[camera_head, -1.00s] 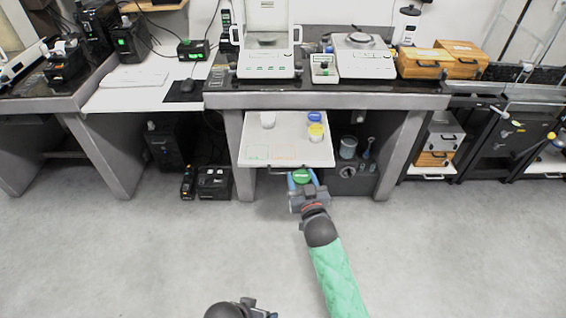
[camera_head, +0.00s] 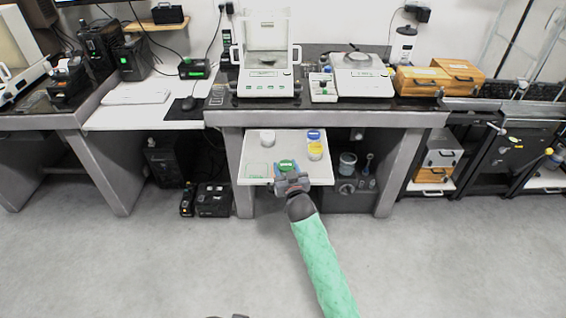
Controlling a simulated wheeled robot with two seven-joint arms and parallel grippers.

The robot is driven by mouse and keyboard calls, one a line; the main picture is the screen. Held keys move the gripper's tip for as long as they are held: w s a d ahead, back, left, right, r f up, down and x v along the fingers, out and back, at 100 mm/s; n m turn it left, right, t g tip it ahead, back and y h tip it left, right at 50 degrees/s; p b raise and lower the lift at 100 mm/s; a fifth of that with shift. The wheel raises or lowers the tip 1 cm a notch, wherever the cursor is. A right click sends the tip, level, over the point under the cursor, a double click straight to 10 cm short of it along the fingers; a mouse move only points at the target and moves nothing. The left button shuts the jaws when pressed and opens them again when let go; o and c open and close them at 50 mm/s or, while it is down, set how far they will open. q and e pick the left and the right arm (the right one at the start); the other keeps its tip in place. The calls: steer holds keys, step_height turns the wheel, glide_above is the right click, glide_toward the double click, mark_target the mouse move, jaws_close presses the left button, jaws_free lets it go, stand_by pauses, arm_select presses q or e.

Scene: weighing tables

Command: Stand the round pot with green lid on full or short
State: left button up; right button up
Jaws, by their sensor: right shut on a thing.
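A green outlined square (camera_head: 258,170) is on the shelf just left of the pot. The orange outlined square is hidden behind the pot and gripper. The square labels are too small to read. Only a dark sliver of my own body shows at the bottom edge; my left gripper's fingers are out of view.
On the shelf a white-lidded pot (camera_head: 267,138) stands at the back left, and a blue-lidded pot (camera_head: 313,135) and a yellow-lidded pot (camera_head: 315,150) at the right. Balances (camera_head: 268,85) stand on the bench above. The floor in front is clear.

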mark_target(283, 164)
steer(key=shift+w+r, duration=0.1)
steer(key=shift+w, duration=0.2)
steer(key=x, duration=0.4)
steer(key=shift+s, duration=0.1)
steer(key=shift+s+f+p, duration=0.1)
steer(key=shift+f+p, duration=0.3)
steer(key=shift+f, duration=0.25)
steer(key=shift+s+f, duration=0.1)
steer(key=shift+f, duration=0.05)
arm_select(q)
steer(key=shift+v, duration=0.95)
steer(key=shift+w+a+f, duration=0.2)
arm_select(e)
steer(key=shift+f, duration=0.15)
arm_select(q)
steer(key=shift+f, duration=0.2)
arm_select(e)
steer(key=o, duration=1)
